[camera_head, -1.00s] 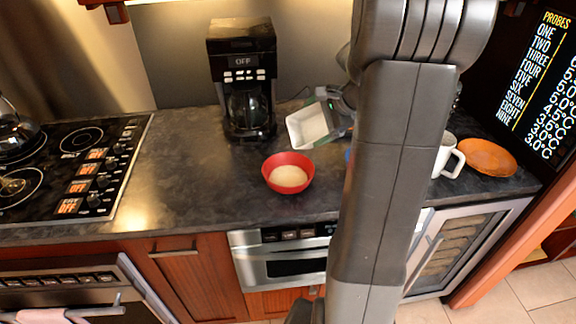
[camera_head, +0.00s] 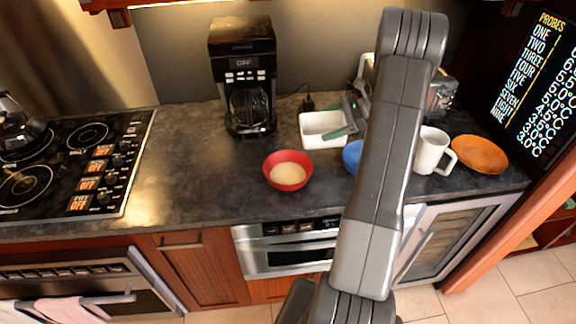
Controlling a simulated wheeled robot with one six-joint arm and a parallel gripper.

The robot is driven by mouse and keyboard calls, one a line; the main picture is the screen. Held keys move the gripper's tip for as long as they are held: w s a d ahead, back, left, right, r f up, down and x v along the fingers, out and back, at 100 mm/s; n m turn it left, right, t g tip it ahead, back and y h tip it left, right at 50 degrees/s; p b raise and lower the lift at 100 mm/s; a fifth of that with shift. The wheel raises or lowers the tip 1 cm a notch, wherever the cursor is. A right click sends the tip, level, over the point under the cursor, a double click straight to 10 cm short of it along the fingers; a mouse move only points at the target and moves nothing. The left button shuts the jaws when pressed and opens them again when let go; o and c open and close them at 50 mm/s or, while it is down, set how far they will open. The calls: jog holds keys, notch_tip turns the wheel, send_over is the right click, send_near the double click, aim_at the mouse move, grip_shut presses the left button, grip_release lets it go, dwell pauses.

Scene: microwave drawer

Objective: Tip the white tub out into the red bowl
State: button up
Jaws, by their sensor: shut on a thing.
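The white tub (camera_head: 318,131) is behind and to the right of the red bowl, close to the counter top. It looks roughly upright, and its inside looks empty from here. My gripper (camera_head: 347,119) is shut on the tub's right side; my arm hides part of the wrist. The red bowl (camera_head: 288,183) stands on the counter (camera_head: 190,170) with a pale, beige heap (camera_head: 287,173) inside it. I cannot tell whether the tub touches the counter.
A black coffee maker (camera_head: 245,80) stands behind the bowl. A blue dish (camera_head: 352,157), partly hidden by my arm, a white mug (camera_head: 430,150) and an orange plate (camera_head: 480,154) are to the right. The stove (camera_head: 60,165) is at the left. Counter left of the bowl is clear.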

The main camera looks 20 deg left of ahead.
jog(key=shift+r, duration=0.15)
notch_tip(320, 180, up, 4)
jog(key=shift+f, duration=0.15)
dwell(0.4)
